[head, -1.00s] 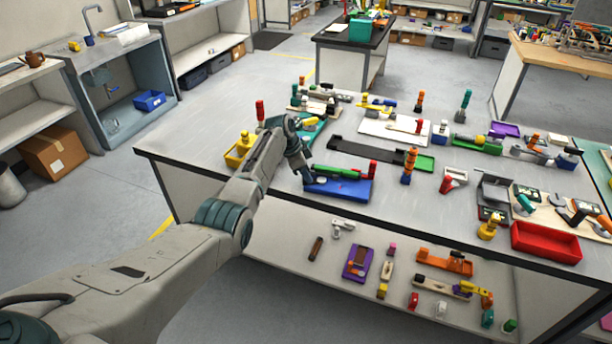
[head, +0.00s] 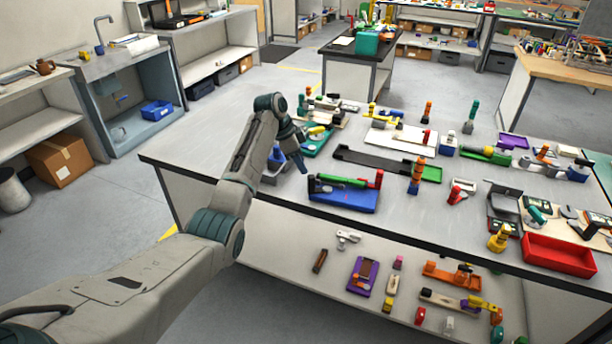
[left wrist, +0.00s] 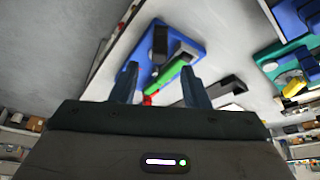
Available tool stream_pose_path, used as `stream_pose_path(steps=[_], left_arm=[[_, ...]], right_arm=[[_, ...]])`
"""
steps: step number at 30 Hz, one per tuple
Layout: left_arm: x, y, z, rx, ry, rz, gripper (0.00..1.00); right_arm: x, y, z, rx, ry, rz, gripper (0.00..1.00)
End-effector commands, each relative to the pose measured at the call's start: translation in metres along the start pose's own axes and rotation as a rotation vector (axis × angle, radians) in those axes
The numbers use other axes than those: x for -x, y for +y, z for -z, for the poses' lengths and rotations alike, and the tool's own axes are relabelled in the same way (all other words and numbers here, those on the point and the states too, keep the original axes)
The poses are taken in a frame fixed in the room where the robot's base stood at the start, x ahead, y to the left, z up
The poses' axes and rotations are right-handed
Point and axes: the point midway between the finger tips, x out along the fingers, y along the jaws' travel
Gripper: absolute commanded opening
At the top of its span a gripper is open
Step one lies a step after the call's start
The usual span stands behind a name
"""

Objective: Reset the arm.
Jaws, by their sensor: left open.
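My left gripper (head: 301,164) is open and empty above the near left part of the workbench (head: 205,145). I see no contact between the fingers and the assembly. My right gripper is not in view.
A black tray with a green end (head: 375,164) lies behind the blue base. A red bin (head: 560,254) is at the right front edge. Several small fixtures crowd the bench's back and right. The bench's left end is mostly bare. A lower shelf holds more parts.

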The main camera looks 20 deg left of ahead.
Motion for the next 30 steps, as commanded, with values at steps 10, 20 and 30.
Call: stream_pose_path(steps=[10,20,30], left_arm=[[0.015,0.000,0.000,0.000,0.000,0.000,0.42],[0.014,0.001,-0.001,0.001,-0.001,0.000,0.42],[-0.063,0.061,-0.063,0.144,-0.083,0.058,0.42]], right_arm=[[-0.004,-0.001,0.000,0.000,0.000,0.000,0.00],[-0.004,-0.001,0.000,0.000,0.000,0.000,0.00],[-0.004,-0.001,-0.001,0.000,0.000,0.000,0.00]])
